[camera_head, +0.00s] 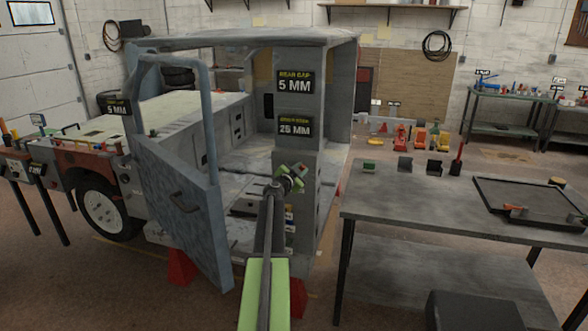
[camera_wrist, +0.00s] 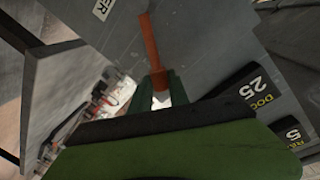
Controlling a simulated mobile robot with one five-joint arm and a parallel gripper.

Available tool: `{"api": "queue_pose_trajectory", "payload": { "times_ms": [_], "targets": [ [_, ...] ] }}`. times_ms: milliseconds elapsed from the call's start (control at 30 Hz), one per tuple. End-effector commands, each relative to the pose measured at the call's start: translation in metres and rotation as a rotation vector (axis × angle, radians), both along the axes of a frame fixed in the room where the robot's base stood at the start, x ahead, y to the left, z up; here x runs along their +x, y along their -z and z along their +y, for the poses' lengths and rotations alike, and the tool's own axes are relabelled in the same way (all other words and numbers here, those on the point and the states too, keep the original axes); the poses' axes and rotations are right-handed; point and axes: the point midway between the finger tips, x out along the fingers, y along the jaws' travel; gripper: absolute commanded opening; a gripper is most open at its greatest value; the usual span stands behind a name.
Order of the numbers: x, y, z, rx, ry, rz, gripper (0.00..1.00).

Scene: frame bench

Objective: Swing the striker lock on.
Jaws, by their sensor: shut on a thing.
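My gripper (camera_head: 293,178) is at the grey door pillar (camera_head: 294,105) of the cab, at the far end of my arm. In the wrist view its green fingers (camera_wrist: 160,92) are closed around the lower end of an orange bar (camera_wrist: 149,45), which seems to be the striker lock. The bar lies close along the grey pillar face, beside a white label (camera_wrist: 103,8) ending in "ER". The bar's pivot and the striker itself cannot be made out. In the head view the bar is too small to tell clearly.
The blue-grey cab door (camera_head: 182,205) stands open left of my arm. A workbench (camera_head: 400,200) with small parts and a dark tray (camera_head: 530,200) is at the right. Gap signs (camera_head: 295,82) hang on the pillar. Red stands (camera_head: 181,267) support the cab.

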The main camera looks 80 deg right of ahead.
Motion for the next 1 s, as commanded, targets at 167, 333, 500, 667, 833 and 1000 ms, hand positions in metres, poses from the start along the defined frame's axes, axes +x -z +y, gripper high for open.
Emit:
{"api": "queue_pose_trajectory", "payload": {
  "times_ms": [167, 333, 500, 667, 833, 1000],
  "targets": [
    [-0.016, 0.013, 0.0, -0.002, 0.001, -0.168, 0.0],
    [-0.028, 0.026, -0.001, -0.005, 0.002, -0.329, 0.0],
    [-0.036, 0.039, -0.001, -0.008, 0.002, -0.479, 0.0],
    [-0.041, 0.049, -0.001, -0.01, 0.002, -0.599, 0.0],
    [-0.045, 0.057, -0.001, -0.012, 0.003, -0.694, 0.0],
    [-0.046, 0.062, -0.001, -0.012, 0.001, -0.756, 0.0]
  ]
}}
